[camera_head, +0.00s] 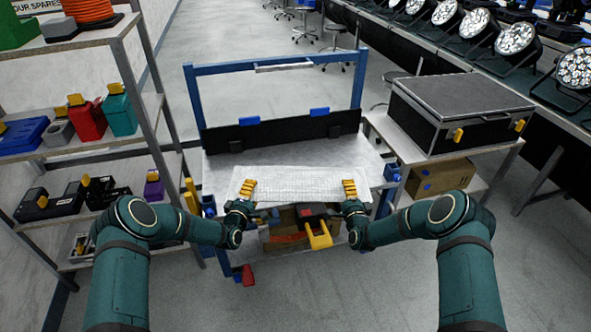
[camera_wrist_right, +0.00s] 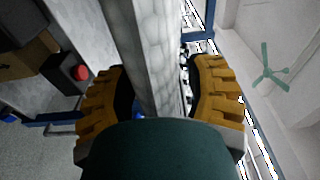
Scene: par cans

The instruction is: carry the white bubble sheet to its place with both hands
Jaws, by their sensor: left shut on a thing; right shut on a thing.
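The white bubble sheet (camera_head: 299,183) is a flat, pale, textured panel in front of me at the workbench (camera_head: 220,165). My left gripper (camera_head: 247,189) is shut on its left end. My right gripper (camera_head: 349,189) is shut on its right end. In the right wrist view the sheet (camera_wrist_right: 150,50) runs edge-on between the yellow fingers of my right gripper (camera_wrist_right: 162,100). The sheet looks about level; I cannot tell whether it touches the bench top.
A black panel (camera_head: 282,130) with blue clips stands at the bench's back. A black case (camera_head: 460,110) sits on a side table at the right. A shelf rack (camera_head: 85,141) with tools stands at the left. A bin with a yellow-handled thing (camera_head: 319,236) is below the sheet.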

